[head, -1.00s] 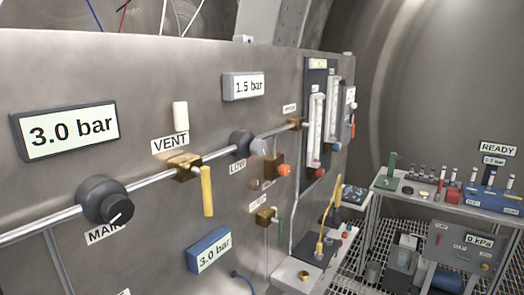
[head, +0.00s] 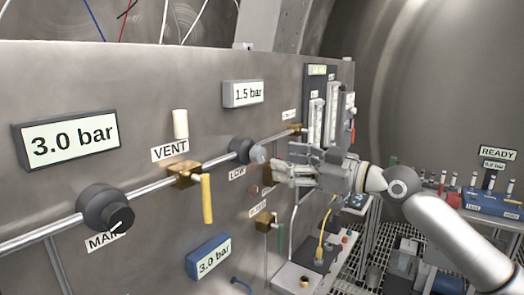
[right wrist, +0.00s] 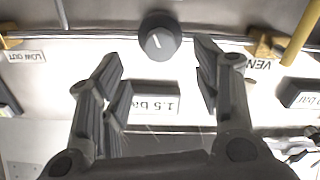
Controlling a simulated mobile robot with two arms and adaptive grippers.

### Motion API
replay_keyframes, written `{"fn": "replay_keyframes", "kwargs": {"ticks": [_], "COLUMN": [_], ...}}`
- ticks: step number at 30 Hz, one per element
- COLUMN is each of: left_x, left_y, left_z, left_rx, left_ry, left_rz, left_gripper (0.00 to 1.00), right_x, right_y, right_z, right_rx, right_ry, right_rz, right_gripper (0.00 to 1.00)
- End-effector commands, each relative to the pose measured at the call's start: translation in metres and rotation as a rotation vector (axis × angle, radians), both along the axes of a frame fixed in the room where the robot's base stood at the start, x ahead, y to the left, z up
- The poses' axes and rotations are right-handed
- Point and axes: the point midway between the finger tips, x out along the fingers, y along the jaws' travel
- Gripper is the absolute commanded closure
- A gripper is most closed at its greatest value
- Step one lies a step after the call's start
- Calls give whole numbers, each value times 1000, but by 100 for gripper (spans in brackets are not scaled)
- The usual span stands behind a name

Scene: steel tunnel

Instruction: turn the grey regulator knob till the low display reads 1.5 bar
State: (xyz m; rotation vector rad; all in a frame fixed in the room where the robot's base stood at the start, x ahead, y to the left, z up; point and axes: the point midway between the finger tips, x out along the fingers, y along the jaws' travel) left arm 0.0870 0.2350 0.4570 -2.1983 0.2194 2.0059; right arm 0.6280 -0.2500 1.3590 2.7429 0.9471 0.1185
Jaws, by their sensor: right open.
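The grey regulator knob (head: 258,154) sticks out from its dark regulator body (head: 241,150) on the pipe above the LOW label. The low display (head: 243,93) above it reads 1.5 bar. My right gripper (head: 282,167) is open and empty, just right of the knob in the head view. The low display (right wrist: 155,98) shows upside down there, partly hidden. My left gripper is not in view.
A MAIN knob (head: 106,208), a yellow VENT lever (head: 207,198) and a 3.0 bar display (head: 66,139) are left on the panel. A blue 3.0 bar display (head: 208,256) is below. My right arm hides part of the bench behind.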

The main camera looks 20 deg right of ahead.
Motion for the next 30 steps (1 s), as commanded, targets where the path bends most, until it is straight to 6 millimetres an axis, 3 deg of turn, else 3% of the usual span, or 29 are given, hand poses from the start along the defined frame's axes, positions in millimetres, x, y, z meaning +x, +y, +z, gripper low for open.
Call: {"fn": "replay_keyframes", "kwargs": {"ticks": [3,12,24,30], "left_x": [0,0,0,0], "left_y": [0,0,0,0], "left_z": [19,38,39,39], "left_rx": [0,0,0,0], "left_ry": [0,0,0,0], "left_rz": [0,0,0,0], "left_gripper": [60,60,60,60], "right_x": [19,55,62,62], "right_y": [16,42,47,47], "right_z": [7,4,0,0], "right_rx": [5,4,2,2], "right_ry": [0,0,-1,-1], "right_rz": [2,0,-2,-2], "right_gripper": [42,42,42,66]}}
